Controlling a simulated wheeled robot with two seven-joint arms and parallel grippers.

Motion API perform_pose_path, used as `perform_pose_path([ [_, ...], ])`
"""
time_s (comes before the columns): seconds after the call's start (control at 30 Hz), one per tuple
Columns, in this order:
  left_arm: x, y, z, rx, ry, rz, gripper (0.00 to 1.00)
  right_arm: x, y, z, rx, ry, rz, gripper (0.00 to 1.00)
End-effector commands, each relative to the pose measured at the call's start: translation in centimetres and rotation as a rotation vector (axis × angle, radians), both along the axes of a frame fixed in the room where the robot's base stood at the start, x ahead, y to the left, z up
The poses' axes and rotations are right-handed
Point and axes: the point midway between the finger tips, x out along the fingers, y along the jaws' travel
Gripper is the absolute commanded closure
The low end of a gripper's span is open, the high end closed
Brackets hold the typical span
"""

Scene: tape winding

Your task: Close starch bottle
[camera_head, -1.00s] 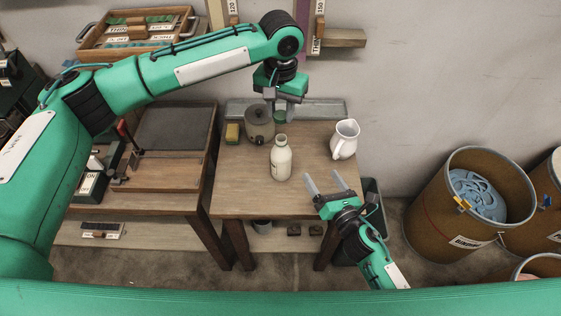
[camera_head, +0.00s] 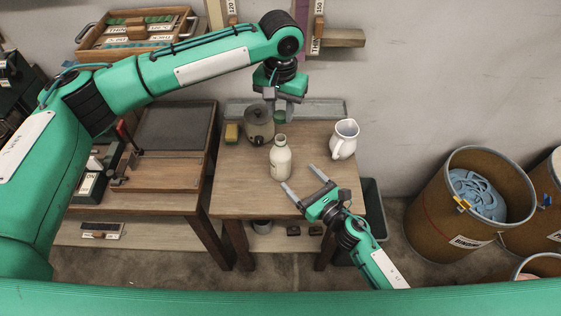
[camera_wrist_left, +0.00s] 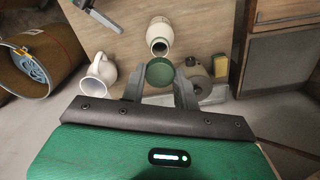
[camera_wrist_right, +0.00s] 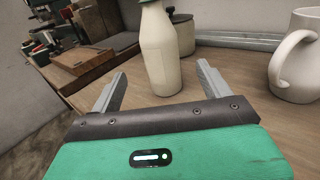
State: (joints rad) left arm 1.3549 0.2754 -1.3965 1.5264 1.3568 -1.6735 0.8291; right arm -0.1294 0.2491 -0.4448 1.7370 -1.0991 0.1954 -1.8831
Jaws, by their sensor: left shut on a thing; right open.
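The white starch bottle (camera_head: 281,160) stands upright on the small wooden table, its mouth uncovered. It also shows in the left wrist view (camera_wrist_left: 160,35) and the right wrist view (camera_wrist_right: 159,50). My left gripper (camera_head: 279,117) is above the back of the table, shut on a round green cap (camera_wrist_left: 160,73), which also shows in the head view (camera_head: 280,116). The cap is apart from the bottle. My right gripper (camera_head: 299,176) is open and empty in front of the bottle, its fingers pointing toward it. In the right wrist view the bottle stands beyond the spread fingers (camera_wrist_right: 160,88).
A grey lidded pot (camera_head: 259,126) and a yellow block (camera_head: 232,133) stand behind the bottle to the left. A white jug (camera_head: 344,139) stands to the right. A metal tray (camera_head: 327,109) lies along the back edge. The table's front left (camera_head: 238,188) is clear.

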Motion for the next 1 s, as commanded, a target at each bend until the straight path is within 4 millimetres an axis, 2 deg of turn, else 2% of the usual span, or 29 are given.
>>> perform_pose_path([
  [0.3,0.0,0.0,0.0,0.0,0.0,0.0,0.9,4.8,3.6,0.1,0.001,-0.002,-0.001,0.2],
  [0.5,0.0,0.0,0.0,0.0,0.0,0.0,0.9,6.8,5.2,0.1,0.001,0.0,-0.001,0.2],
  [0.7,0.0,0.0,0.0,0.0,0.0,0.0,0.9,7.5,5.8,0.0,0.0,0.0,-0.001,0.2],
  [0.97,0.0,0.0,0.0,0.0,0.0,0.0,0.9,7.6,5.8,0.0,0.0,0.0,-0.001,0.2],
  [1.0,0.0,0.0,0.0,0.0,0.0,0.0,0.9,7.6,5.8,0.0,0.0,0.0,-0.001,0.26],
])
